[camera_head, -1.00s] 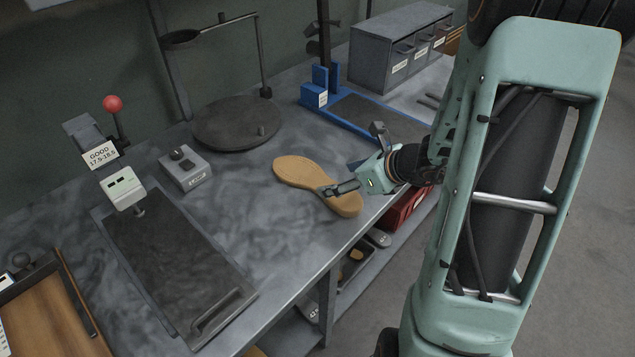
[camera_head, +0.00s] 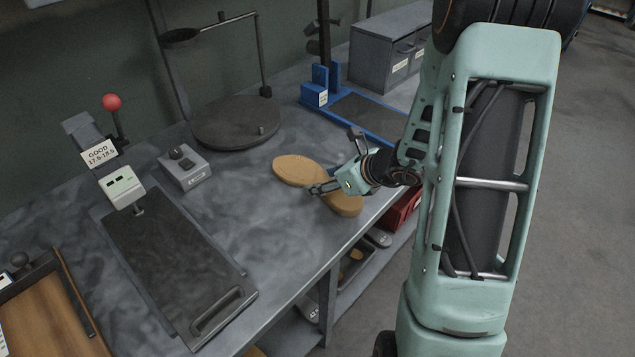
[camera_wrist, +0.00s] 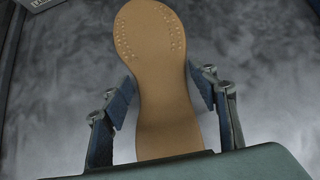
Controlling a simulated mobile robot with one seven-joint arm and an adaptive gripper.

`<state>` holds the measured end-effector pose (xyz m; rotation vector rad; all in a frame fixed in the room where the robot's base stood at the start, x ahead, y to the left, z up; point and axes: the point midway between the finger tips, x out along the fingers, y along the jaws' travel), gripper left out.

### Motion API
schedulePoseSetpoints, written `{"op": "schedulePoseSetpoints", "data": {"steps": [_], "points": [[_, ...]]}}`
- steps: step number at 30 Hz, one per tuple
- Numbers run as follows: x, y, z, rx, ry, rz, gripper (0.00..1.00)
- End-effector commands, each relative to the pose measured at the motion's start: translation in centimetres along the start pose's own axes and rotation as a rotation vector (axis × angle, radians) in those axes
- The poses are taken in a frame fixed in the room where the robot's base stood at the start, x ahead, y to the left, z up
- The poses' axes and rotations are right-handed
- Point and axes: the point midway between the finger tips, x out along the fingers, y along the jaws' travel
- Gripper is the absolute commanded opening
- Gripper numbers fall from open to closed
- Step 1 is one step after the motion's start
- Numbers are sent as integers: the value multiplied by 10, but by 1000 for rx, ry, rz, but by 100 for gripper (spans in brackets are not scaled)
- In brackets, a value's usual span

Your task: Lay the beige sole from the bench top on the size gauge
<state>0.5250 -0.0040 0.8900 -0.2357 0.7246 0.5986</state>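The beige sole (camera_head: 297,170) lies flat on the grey bench top (camera_head: 265,215), right of the middle of the bench and close to its front edge. In the wrist view the sole (camera_wrist: 150,40) runs up the picture between the two fingers. My gripper (camera_head: 340,166) is open over the sole's narrow middle. In the wrist view my gripper (camera_wrist: 162,85) has one finger on each side of the sole, with a gap on both sides. The wooden board with a dark rim (camera_head: 50,310) at lower left looks like the size gauge; it is cut off by the picture edge.
A dark plate (camera_head: 165,255) with a handle and a digital gauge (camera_head: 121,187) stands left of the sole. A grey box (camera_head: 184,167), a round dark turntable (camera_head: 236,124) and a blue-framed stand (camera_head: 319,90) are behind. Bare bench lies between sole and plate.

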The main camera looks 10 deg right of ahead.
Motion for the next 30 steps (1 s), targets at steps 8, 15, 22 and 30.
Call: {"op": "schedulePoseSetpoints", "data": {"steps": [8,15,22,30], "points": [[0,0,0,0,0,0,21],[-1,0,1,0,-1,0,16],[-10,-1,11,-2,-3,-2,16],[-67,-1,32,-3,-3,-7,16]]}}
